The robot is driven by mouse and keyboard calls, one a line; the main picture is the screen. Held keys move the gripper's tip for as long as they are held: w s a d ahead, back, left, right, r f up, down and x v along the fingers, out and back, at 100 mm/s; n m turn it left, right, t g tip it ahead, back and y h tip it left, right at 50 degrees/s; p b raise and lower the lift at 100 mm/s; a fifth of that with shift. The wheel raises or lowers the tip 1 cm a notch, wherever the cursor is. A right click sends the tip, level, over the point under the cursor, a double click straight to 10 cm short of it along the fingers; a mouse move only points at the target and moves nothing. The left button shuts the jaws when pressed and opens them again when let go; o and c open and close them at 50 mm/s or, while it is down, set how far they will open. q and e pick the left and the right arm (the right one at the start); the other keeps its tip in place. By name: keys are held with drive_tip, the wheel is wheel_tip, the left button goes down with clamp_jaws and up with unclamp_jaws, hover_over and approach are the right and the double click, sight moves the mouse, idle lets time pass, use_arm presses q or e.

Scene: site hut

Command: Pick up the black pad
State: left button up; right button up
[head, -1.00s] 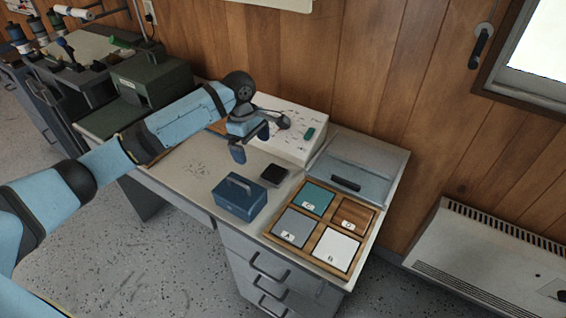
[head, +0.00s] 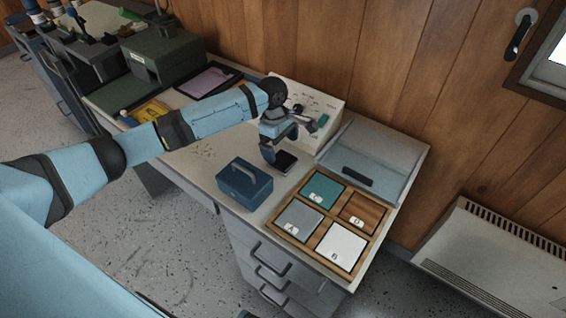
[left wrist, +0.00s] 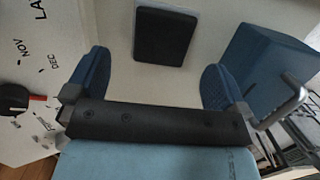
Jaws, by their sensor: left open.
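The black pad (head: 287,162) is a small dark square lying on the desk top, between the blue cash box and the white panel. In the left wrist view the pad (left wrist: 165,36) lies beyond the fingertips, roughly in line with the gap between them. My left gripper (head: 277,150) is above and beside the pad, partly covering it in the head view. In the left wrist view my left gripper (left wrist: 157,62) has its two blue fingers wide apart with nothing between them. My right gripper is out of view.
A blue cash box (head: 244,184) with a handle stands close to the pad. A wooden tray (head: 318,224) with coloured square tiles lies to the right. A white calendar panel (head: 325,108) and a grey-blue lidded case (head: 378,158) stand behind. Bare desk shows left of the cash box.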

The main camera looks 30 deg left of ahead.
sight(283, 160)
use_arm(q)
drive_tip(key=f, duration=0.3)
drive_tip(key=f+b, duration=0.1)
drive_tip(key=shift+s+d+f, duration=0.2)
drive_tip(key=shift+d+f, duration=0.1)
drive_tip(key=shift+d, duration=0.1)
drive_tip(key=shift+f, duration=0.2)
drive_tip(key=c, duration=0.9)
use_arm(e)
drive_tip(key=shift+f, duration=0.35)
use_arm(q)
drive_tip(key=shift+r, duration=0.15)
wheel_tip(283, 160, up, 20)
drive_tip(key=p, duration=0.3)
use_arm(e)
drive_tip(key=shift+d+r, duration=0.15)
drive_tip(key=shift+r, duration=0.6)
